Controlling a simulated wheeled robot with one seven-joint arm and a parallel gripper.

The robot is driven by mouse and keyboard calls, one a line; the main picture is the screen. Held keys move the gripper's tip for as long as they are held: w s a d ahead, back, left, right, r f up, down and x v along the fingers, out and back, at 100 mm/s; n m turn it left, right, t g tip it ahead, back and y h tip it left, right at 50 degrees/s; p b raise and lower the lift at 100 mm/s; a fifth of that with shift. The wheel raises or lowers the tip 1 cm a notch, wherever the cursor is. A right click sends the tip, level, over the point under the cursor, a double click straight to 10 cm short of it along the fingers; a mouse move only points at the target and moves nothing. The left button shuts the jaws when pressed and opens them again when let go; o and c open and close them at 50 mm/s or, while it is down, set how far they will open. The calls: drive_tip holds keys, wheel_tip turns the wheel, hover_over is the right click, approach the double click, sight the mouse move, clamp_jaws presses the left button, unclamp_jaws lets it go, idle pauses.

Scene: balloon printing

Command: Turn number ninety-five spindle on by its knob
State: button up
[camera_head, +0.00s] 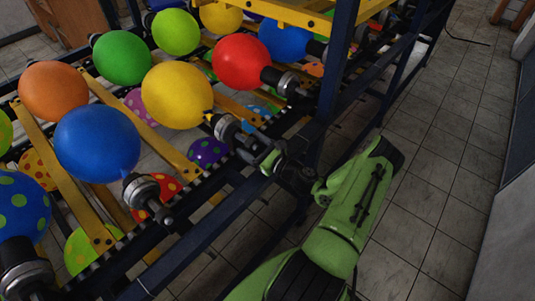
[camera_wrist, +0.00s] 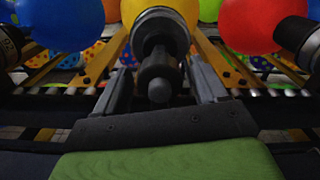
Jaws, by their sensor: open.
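In the wrist view, a dark spindle (camera_wrist: 157,30) carries a yellow balloon (camera_wrist: 183,8), and its rounded knob (camera_wrist: 159,88) points toward the camera. My gripper (camera_wrist: 160,78) is open, with one finger on each side of the knob. Gaps show between the fingers and the knob, so it is not clamped. In the head view, my gripper (camera_head: 268,158) is at the outer end of the yellow balloon's spindle (camera_head: 230,128), and partly hides the knob. I cannot read a number on this spindle.
A neighbouring spindle (camera_head: 146,194) holds a blue balloon (camera_head: 97,144), and another spindle (camera_head: 287,82) holds a red balloon (camera_head: 241,62). A dark blue frame post (camera_head: 336,70) stands close beside my gripper. The tiled floor (camera_head: 430,190) at right is clear.

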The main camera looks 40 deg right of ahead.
drive_tip(key=s+d, duration=0.2)
drive_tip(key=s, duration=1.1)
drive_tip(key=shift+s, duration=0.25)
drive_tip(key=shift+a, duration=0.1)
drive_tip(key=w+a+r+n+g+y, duration=0.1)
drive_tip(key=a+r+n+g+y, duration=0.15)
drive_tip(key=a+n+g, duration=0.65)
drive_tip(key=w+a+r+n+g+y, duration=0.15)
drive_tip(key=a+r+n+g, duration=0.25)
drive_tip(key=a+n, duration=0.45)
drive_tip(key=s+a+r+n+h, duration=0.3)
drive_tip(key=s+r+n, duration=0.4)
drive_tip(key=r, duration=0.1)
drive_tip(key=s+a+r+n+h, duration=0.2)
drive_tip(key=s+r+n+h, duration=0.1)
drive_tip(key=s+r+n, duration=0.4)
drive_tip(key=shift+a+r+n+t+h, duration=0.3)
drive_tip(key=shift+a+r+n+t, duration=0.1)
drive_tip(key=shift+r, duration=0.1)
